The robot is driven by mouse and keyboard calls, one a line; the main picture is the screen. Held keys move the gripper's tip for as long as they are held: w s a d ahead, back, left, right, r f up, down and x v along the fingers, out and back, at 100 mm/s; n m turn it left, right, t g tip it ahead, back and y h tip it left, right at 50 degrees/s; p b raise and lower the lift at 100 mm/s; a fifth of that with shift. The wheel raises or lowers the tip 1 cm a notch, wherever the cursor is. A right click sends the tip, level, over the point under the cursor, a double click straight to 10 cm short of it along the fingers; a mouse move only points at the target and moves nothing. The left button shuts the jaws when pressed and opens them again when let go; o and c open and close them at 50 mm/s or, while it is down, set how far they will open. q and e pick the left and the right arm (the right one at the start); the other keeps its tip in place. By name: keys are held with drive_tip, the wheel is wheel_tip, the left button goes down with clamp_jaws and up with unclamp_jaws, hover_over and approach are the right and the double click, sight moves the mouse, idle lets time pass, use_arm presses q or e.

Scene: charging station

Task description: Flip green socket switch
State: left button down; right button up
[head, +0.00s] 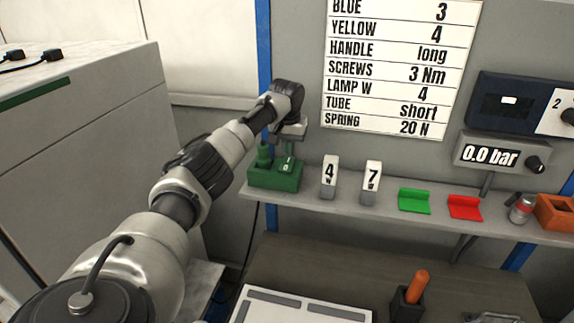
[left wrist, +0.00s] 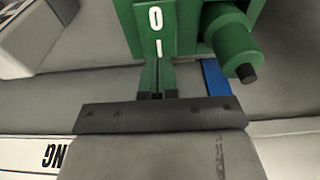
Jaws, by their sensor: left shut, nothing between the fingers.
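The green socket (head: 272,178) stands at the left end of the wall shelf in the head view. Its switch (head: 287,164), with white markings, is on the right part of its top, and a green plug (head: 264,156) stands to the left. In the left wrist view the switch (left wrist: 155,22) shows O and I marks, with the green plug (left wrist: 229,40) beside it. My left gripper (head: 287,146) is right over the switch side, fingers shut and empty. Its fingertips (left wrist: 158,72) are close to the I end; I cannot tell whether they touch. My right gripper is out of view.
Right of the socket on the shelf (head: 335,202) are lamps marked 4 (head: 329,177) and 7 (head: 371,182), a green bracket (head: 414,201) and a red bracket (head: 464,207). A workbench with an orange-handled tool (head: 417,287) is below. A grey cabinet (head: 90,150) stands left.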

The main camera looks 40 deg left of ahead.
sight(289, 160)
use_arm(q)
drive_tip(key=shift+f, duration=0.6)
idle(0.4)
drive_tip(key=shift+s+d+f, duration=0.1)
drive_tip(key=shift+f, duration=0.6)
idle(0.4)
drive_tip(key=shift+r+p, duration=0.35)
drive_tip(key=shift+r, duration=3.2)
drive_tip(key=shift+f, duration=0.1)
